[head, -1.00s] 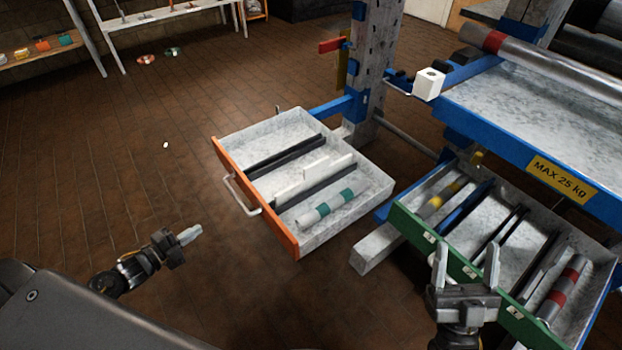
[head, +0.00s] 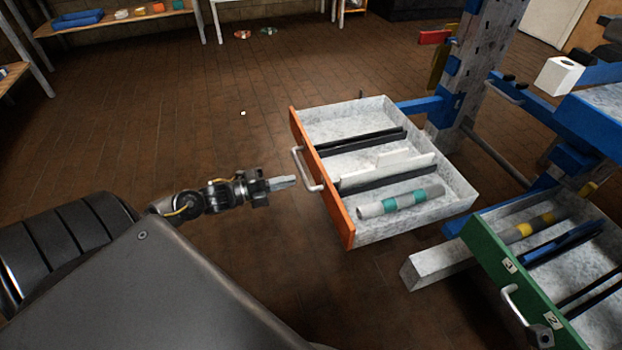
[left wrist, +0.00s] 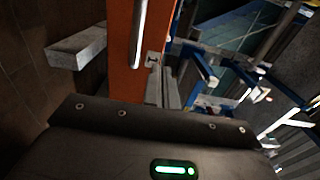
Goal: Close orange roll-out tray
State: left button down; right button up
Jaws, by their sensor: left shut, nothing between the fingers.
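The orange-fronted tray (head: 318,177) stands rolled out from the blue and grey frame, its orange front facing left in the head view. A pale handle (head: 308,170) is on that front. The tray holds dark dividers, white plates and a grey roll with teal bands (head: 400,200). My left gripper (head: 283,182) is shut and empty, pointing at the orange front, a little left of the handle and apart from it in the head view. My right gripper is out of view.
A green-fronted tray (head: 505,280) stands open at the lower right. A grey beam (head: 435,268) sticks out between the trays. The grey post (head: 478,65) rises behind the orange tray.

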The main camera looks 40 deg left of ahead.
aim_at(321, 173)
pick_arm(q)
jog(key=b+x, duration=0.1)
jog(key=x, duration=0.5)
jog(key=shift+w+d+b, duration=0.15)
jog(key=shift+w+b, duration=0.05)
jog(key=shift+b, duration=0.15)
jog(key=shift+w+d, duration=0.2)
jog(key=shift+w, duration=0.05)
